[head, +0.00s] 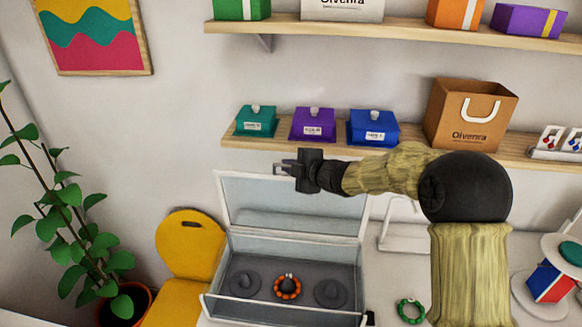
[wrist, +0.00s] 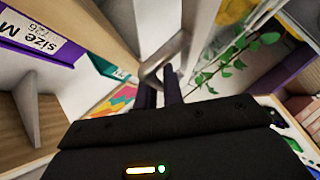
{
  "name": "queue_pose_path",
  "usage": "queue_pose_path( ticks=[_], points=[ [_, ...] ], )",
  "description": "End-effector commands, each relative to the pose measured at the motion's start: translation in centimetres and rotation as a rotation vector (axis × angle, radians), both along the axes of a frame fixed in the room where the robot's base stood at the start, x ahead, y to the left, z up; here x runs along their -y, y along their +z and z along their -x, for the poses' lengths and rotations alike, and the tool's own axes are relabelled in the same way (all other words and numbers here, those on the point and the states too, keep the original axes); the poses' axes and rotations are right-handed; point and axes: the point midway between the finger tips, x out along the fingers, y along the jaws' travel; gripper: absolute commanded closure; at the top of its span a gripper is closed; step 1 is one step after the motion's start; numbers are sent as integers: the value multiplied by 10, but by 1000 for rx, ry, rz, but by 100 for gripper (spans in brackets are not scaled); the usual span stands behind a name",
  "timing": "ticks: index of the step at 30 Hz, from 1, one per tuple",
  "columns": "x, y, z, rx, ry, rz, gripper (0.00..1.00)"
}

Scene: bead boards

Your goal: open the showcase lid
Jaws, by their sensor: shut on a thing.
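The showcase (head: 283,312) is a white-framed box at the lower middle of the head view. Its glass lid (head: 290,234) stands raised and tilted back at the rear edge. My gripper (head: 284,169) is at the lid's upper edge, shut on the lid's handle. In the wrist view the metal handle (wrist: 164,62) sits at my dark fingers (wrist: 160,88). Inside the showcase, an orange bead bracelet (head: 288,287) lies on a dark round stand, between two empty dark stands (head: 243,284).
A shelf (head: 420,145) with teal, purple and blue boxes and a paper bag (head: 470,115) runs behind my arm. A yellow chair (head: 190,245) and a plant (head: 75,215) stand to the left. A green bracelet (head: 410,311) lies right of the showcase.

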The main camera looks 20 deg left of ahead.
Motion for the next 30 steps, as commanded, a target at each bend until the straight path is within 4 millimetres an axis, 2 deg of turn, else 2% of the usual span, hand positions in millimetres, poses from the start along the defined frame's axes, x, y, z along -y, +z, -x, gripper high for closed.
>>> queue_pose_path(
  ticks=[8,9,12,23,30],
  points=[
    [1,-1,-1,0,-2,2,100],
    [1,-1,-1,0,-2,2,85],
    [1,-1,-1,0,-1,2,69],
    [4,0,1,-1,-1,2,69],
    [29,8,14,1,-3,2,69]
  ],
)
